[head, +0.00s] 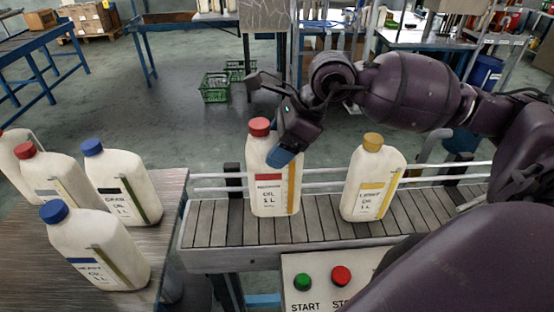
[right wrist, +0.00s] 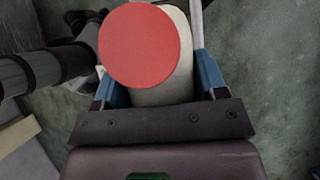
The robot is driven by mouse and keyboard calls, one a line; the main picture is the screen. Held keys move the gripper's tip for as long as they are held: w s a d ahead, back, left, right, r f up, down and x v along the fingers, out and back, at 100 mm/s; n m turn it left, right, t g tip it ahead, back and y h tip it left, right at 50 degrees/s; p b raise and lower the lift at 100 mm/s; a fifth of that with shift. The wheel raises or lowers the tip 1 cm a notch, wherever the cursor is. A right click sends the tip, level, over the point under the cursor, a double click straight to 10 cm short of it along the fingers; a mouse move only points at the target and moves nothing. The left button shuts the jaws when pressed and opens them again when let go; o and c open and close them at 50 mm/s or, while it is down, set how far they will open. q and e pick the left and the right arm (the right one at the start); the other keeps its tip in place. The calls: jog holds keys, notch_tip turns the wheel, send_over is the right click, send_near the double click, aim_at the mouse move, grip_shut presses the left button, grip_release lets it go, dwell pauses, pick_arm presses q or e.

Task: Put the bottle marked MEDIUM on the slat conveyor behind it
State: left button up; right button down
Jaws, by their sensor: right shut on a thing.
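The bottle with a red cap and red label (head: 263,200), its word blurred but looking like MEDIUM, is upright at the slat conveyor (head: 320,222). Its base appears to be on the slats, though I cannot tell if it bears its full weight there. My right gripper (head: 275,150) is shut on its upper part from behind; one blue fingertip shows in the head view. In the right wrist view the red cap (right wrist: 139,45) lies between the two blue fingers, which flank the white bottle. My left gripper is not in view.
A yellow-capped bottle (head: 366,185) stands on the conveyor to the right. Several blue- and red-capped bottles, including a blue-capped one in front (head: 95,245), stand on the left table (head: 165,205). A button box (head: 325,270) is at the conveyor's front. Green crates (head: 215,90) lie on the floor behind.

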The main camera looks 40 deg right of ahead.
jog(key=shift+f, duration=2)
jog(key=shift+f, duration=0.15)
jog(key=shift+c, duration=0.8)
grip_release()
jog(key=v, duration=1.2)
